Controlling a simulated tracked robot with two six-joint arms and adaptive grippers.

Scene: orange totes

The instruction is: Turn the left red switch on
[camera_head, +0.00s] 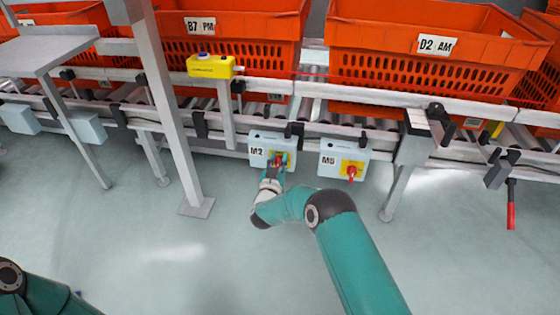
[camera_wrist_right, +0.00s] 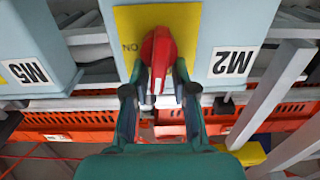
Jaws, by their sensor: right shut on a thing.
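The left red switch (camera_wrist_right: 158,55) is on the light blue box labelled M2 (camera_head: 262,140), on a yellow plate (camera_wrist_right: 125,28). My right gripper (camera_wrist_right: 158,95) is shut on this red switch, with one finger on each side of it. In the head view, my right gripper (camera_head: 277,165) reaches the front of the M2 box and partly hides the switch.
Orange totes (camera_head: 236,30) stand on the roller conveyor behind the boxes. A yellow control box (camera_head: 210,67) is mounted on the rail. A grey metal post (camera_head: 168,110) stands left of M2. The floor (camera_head: 150,270) in front is clear.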

